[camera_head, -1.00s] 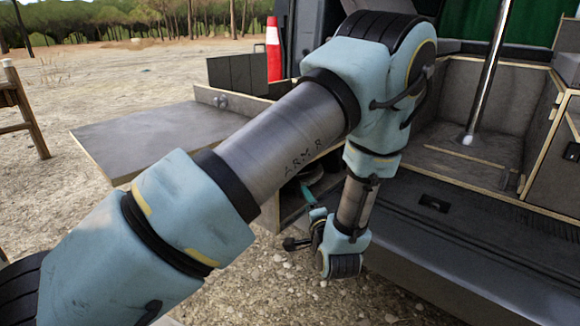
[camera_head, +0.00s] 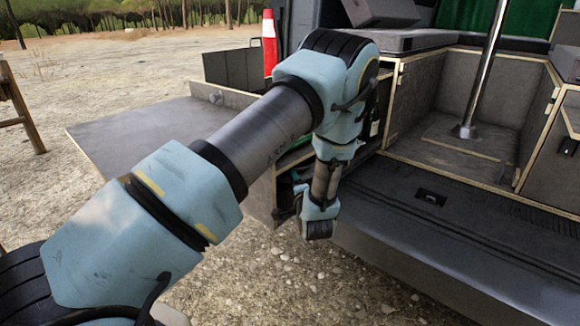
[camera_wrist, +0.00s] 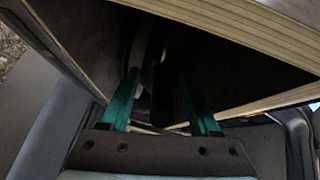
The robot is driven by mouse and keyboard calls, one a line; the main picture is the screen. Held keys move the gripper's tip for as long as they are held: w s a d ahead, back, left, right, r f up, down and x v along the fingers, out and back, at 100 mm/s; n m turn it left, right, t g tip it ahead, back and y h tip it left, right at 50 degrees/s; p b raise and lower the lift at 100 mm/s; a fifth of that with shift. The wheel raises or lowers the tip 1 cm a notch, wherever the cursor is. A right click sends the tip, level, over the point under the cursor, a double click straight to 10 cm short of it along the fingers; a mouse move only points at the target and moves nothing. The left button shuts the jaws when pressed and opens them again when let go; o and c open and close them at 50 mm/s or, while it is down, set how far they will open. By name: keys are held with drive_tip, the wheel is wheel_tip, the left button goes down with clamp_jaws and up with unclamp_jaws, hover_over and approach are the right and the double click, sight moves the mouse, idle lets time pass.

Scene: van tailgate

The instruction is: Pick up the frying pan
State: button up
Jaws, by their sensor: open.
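In the wrist view my gripper (camera_wrist: 159,77) has its two green fingers apart and pointing into a dark wood-edged compartment. A dark, narrow upright shape lies between and just beyond the fingers, with a pale curved edge beside it. This may be the frying pan (camera_wrist: 146,50), but the shadow is too deep to be sure. I cannot tell whether the fingers touch it. In the head view my forearm and wrist hang in front of the same compartment and hide most of the gripper and the pan.
The compartment's wooden edge (camera_wrist: 225,20) runs close over the fingers. A flat grey panel (camera_head: 150,132) sticks out at left. The van's bumper (camera_head: 400,255) lies right of my wrist. A metal pole (camera_head: 487,65) and a traffic cone (camera_head: 269,45) stand farther back. Gravel ground is clear below.

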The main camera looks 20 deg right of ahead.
clamp_jaws()
idle(0.5)
drive_tip(key=shift+r, duration=0.1)
idle(0.8)
